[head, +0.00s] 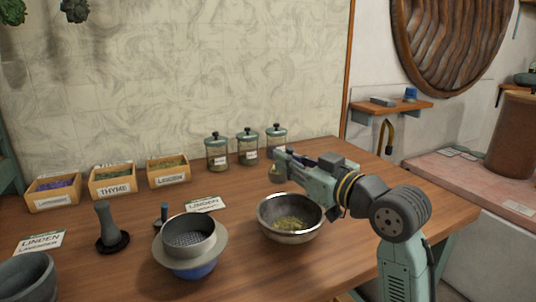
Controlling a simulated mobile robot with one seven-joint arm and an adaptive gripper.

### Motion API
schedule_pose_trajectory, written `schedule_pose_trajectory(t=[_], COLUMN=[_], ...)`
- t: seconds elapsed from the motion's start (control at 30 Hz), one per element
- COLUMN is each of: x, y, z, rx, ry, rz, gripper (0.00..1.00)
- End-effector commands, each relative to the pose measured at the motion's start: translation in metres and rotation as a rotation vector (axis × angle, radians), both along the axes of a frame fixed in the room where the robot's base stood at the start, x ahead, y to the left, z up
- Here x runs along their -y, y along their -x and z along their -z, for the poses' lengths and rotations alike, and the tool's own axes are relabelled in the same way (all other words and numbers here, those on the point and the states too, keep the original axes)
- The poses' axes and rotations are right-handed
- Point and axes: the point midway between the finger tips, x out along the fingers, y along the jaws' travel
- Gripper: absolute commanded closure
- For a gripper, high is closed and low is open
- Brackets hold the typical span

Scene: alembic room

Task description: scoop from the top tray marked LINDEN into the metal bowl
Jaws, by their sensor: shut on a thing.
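The metal bowl (266,222) stands on the wooden table near the middle of the head view, with yellow-green dried herb (291,224) inside. The tray marked LINDEN (167,179) is a small wooden box of green herb, the rightmost of three along the back left. My gripper (283,160) is above and behind the bowl, clear of its rim, pointing left. It is shut on a small tan thing (275,173) that hangs below its tip; I cannot tell whether it is a scoop. The tray is well left of my gripper.
Left of the LINDEN tray are a THYME tray (112,186) and a purple-filled tray (54,196). Lidded jars (217,155) stand behind.

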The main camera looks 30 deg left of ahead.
Motion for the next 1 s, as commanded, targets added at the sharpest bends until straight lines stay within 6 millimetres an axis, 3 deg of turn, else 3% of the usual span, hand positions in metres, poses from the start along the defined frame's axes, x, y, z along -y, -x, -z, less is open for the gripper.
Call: schedule_pose_trajectory(t=[0.27, 0.63, 0.7, 1.0], x=[-0.003, -0.003, -0.003, -0.003], y=[0.008, 0.008, 0.008, 0.008], z=[0.004, 0.033, 0.024, 0.024], rx=[0.0, 0.001, -0.004, -0.039], ry=[-0.001, -0.002, 0.025, 0.153], rz=[-0.018, -0.017, -0.017, -0.018], gripper=[1.0, 1.0, 1.0, 1.0])
